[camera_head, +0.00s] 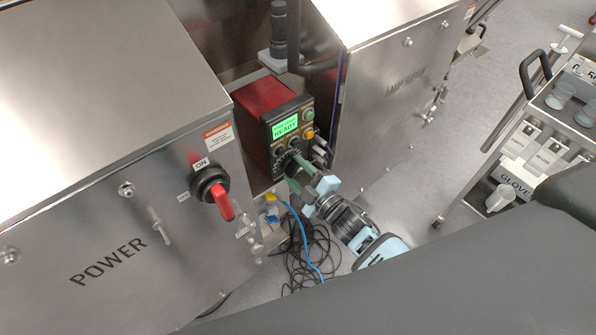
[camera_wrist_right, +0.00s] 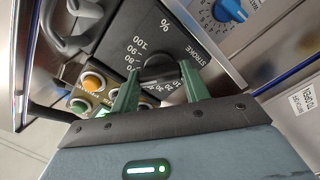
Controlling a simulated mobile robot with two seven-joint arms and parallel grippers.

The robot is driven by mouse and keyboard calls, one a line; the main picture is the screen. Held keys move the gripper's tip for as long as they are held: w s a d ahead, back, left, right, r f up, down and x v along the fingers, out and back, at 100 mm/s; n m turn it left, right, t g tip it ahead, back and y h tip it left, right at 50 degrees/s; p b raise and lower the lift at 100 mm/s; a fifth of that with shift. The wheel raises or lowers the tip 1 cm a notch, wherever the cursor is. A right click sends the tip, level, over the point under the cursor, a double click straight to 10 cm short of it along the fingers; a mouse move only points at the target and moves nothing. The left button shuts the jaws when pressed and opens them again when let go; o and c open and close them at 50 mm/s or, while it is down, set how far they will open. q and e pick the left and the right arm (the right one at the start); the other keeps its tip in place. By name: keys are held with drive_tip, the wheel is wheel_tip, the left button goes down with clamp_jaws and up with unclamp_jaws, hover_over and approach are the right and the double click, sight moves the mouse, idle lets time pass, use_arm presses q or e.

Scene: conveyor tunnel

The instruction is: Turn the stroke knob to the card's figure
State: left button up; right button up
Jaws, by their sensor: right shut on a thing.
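The stroke knob (camera_wrist_right: 160,68) is a black knob on a dark panel with a percent scale marked STROKE, seen in the right wrist view. My right gripper (camera_wrist_right: 157,82) has its two green fingers on either side of the knob and is shut on it. The fingers hide part of the scale, so I cannot read the knob's setting. In the head view my right gripper (camera_head: 298,168) reaches the front of the red control box (camera_head: 262,98), whose green screen (camera_head: 285,127) reads READY. My left gripper is not in view. I cannot make out a card with a figure.
Yellow and green buttons (camera_wrist_right: 94,82) sit close beside the knob. A blue dial (camera_wrist_right: 230,10) is on a neighbouring panel. Steel cabinets flank the box, the left one with a red POWER switch (camera_head: 222,203). Cables (camera_head: 303,255) lie below. A glove cart (camera_head: 530,150) stands right.

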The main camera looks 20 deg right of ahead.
drive_tip(key=shift+d+m, duration=0.1)
drive_tip(key=shift+m, duration=0.3)
drive_tip(key=o, duration=1)
drive_tip(key=shift+v, duration=3.85)
